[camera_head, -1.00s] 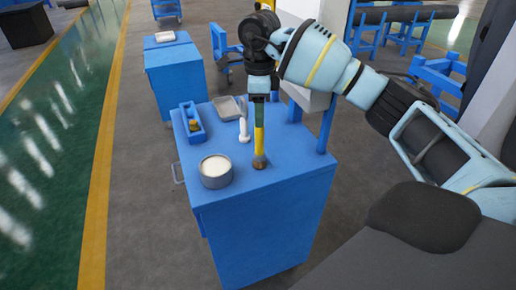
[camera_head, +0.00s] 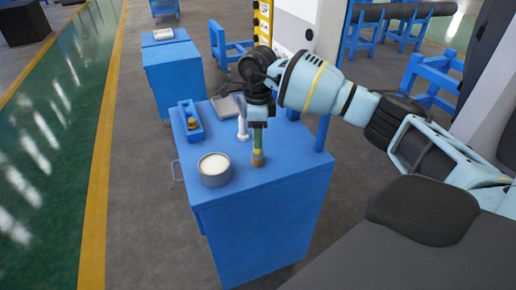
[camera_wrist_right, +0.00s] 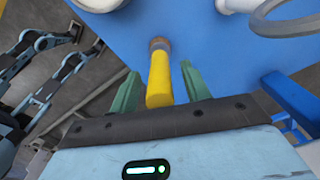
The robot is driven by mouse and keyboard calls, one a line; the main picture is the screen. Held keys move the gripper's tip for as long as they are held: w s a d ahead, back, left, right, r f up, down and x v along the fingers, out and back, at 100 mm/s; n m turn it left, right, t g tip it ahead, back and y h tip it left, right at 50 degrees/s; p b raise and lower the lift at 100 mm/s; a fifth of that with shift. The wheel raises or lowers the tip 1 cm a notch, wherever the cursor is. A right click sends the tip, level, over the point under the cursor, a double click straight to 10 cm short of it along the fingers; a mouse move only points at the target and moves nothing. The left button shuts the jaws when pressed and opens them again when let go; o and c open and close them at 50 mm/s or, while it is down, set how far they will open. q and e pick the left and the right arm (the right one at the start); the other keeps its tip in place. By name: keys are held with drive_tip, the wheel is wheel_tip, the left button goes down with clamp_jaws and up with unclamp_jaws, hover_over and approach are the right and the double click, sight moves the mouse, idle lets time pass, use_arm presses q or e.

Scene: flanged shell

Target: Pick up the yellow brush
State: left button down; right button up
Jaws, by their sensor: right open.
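The yellow brush (camera_head: 257,153) stands upright on the blue cabinet top (camera_head: 287,165), near its right side, with its brownish end down. In the right wrist view its yellow handle (camera_wrist_right: 159,80) points toward the camera. My right gripper (camera_head: 258,137) points down over the brush. Its two green fingers (camera_wrist_right: 160,90) are open, one on each side of the handle, with gaps showing. In the head view the fingers hide most of the handle. My left gripper is not seen in the head view.
A grey round container with white contents (camera_head: 214,169) stands front left of the brush. A white bottle-like object (camera_head: 242,128), a grey tray (camera_head: 226,108) and a blue bin (camera_head: 191,122) with a small yellowish part stand behind. A blue post (camera_head: 322,132) rises at the right edge.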

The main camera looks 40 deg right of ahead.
clamp_jaws()
drive_tip(key=shift+r, duration=0.15)
drive_tip(key=shift+r, duration=0.5)
wheel_tip(320, 180, up, 2)
drive_tip(key=shift+w+r, duration=0.1)
drive_tip(key=shift+r, duration=0.15)
drive_tip(key=s+a, duration=0.2)
drive_tip(key=s, duration=0.5)
drive_tip(key=s+a+r, duration=0.1)
drive_tip(key=s+a, duration=0.2)
drive_tip(key=s, duration=0.5)
drive_tip(key=shift+a+b, duration=0.3)
drive_tip(key=shift+a, duration=0.05)
drive_tip(key=shift+r, duration=0.1)
